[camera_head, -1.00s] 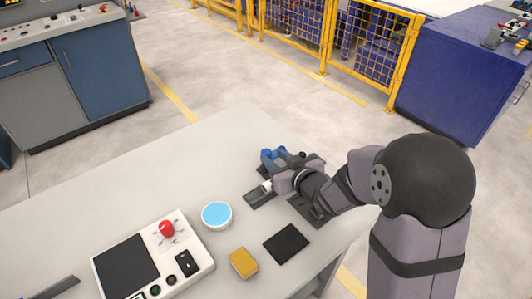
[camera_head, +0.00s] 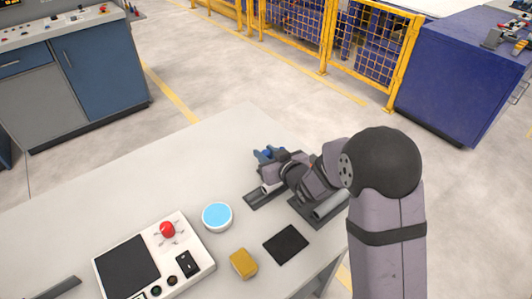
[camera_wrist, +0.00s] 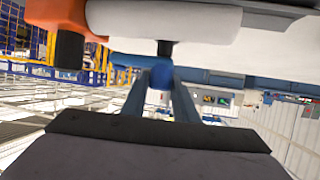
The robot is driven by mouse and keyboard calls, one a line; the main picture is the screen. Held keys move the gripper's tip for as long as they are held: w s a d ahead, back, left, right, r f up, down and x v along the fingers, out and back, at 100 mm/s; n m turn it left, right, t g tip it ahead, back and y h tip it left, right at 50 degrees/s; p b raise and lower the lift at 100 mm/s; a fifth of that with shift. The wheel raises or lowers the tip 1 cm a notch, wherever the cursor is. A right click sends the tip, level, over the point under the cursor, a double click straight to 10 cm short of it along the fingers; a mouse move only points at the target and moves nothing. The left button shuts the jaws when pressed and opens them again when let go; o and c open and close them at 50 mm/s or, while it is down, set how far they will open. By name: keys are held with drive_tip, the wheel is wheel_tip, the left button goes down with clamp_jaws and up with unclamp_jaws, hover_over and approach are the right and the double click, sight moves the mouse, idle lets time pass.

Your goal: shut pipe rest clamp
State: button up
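My gripper (camera_head: 268,155) is over the far right part of the table, mostly hidden behind my arm in the head view. In the wrist view its two blue-grey fingers (camera_wrist: 160,98) flank a blue ball knob (camera_wrist: 160,75) below a short black stem (camera_wrist: 164,47). Whether they press on the knob is unclear. A pale pipe (camera_wrist: 165,18) runs across the top of that view, with an orange part (camera_wrist: 62,14) at its left. In the head view a dark rest base (camera_head: 257,201) shows under my wrist, with a white end visible. The clamp's closure is hidden.
A second dark base (camera_head: 297,208) with a grey pipe (camera_head: 331,205) lies under my arm. Nearer are a black pad (camera_head: 286,244), a yellow block (camera_head: 243,263), a blue-topped round dish (camera_head: 217,216) and a control panel (camera_head: 125,266) with a red button.

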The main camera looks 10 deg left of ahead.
clamp_jaws()
